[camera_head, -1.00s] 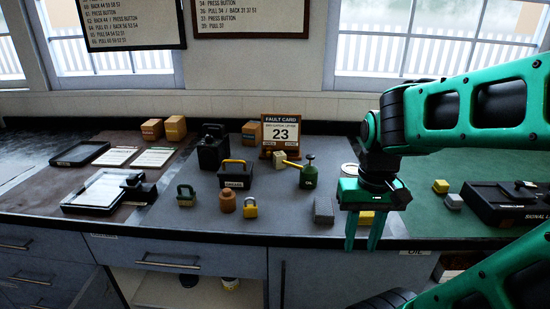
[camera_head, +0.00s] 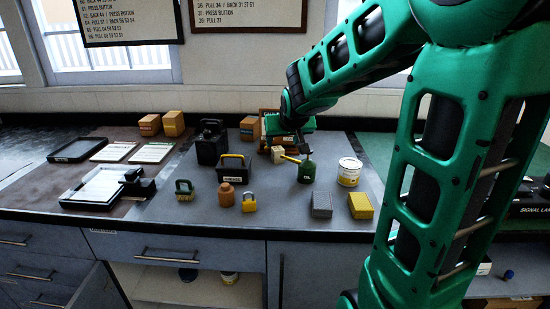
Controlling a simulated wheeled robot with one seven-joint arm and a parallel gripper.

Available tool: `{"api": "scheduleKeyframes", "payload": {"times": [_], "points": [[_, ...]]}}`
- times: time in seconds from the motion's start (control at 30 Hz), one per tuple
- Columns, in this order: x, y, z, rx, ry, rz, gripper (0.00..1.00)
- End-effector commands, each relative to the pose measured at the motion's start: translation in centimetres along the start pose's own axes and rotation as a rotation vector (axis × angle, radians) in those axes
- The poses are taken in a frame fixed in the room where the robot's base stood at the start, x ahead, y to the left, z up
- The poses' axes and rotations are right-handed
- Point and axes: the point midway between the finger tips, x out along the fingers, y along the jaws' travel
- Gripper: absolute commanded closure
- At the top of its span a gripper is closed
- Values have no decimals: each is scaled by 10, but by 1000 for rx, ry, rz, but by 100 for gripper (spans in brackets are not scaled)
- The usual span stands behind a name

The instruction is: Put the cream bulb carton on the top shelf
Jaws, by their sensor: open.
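The cream bulb carton (camera_head: 278,154) is a small pale cube on the grey mat, left of the green oil can (camera_head: 307,170) and in front of the fault card stand. My gripper (camera_head: 284,138) is above and just behind the carton, pointing down, open and apparently empty. Its fingers are small and dark here, and I cannot tell whether they touch the carton. An open cupboard (camera_head: 205,291) under the counter shows a pale shelf surface with a few cans on it. I cannot tell whether this is the top shelf.
A black caddy (camera_head: 234,168), a black lantern-like box (camera_head: 211,145), a brown jar (camera_head: 226,194), a yellow padlock (camera_head: 249,202) and a white tin (camera_head: 349,172) stand around. A grey block (camera_head: 321,204) and a yellow box (camera_head: 360,205) sit near the front edge.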

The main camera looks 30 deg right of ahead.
Motion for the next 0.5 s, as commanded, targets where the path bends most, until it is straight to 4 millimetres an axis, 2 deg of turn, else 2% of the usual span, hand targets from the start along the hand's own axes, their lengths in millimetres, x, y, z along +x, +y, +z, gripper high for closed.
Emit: {"api": "scheduleKeyframes", "payload": {"times": [0.03, 0.2, 0.5], "points": [[15, -3, -4, 4, 9, -5, 42], [50, -5, -5, 16, 17, -8, 42], [81, -6, -2, 22, 11, -8, 42]]}}
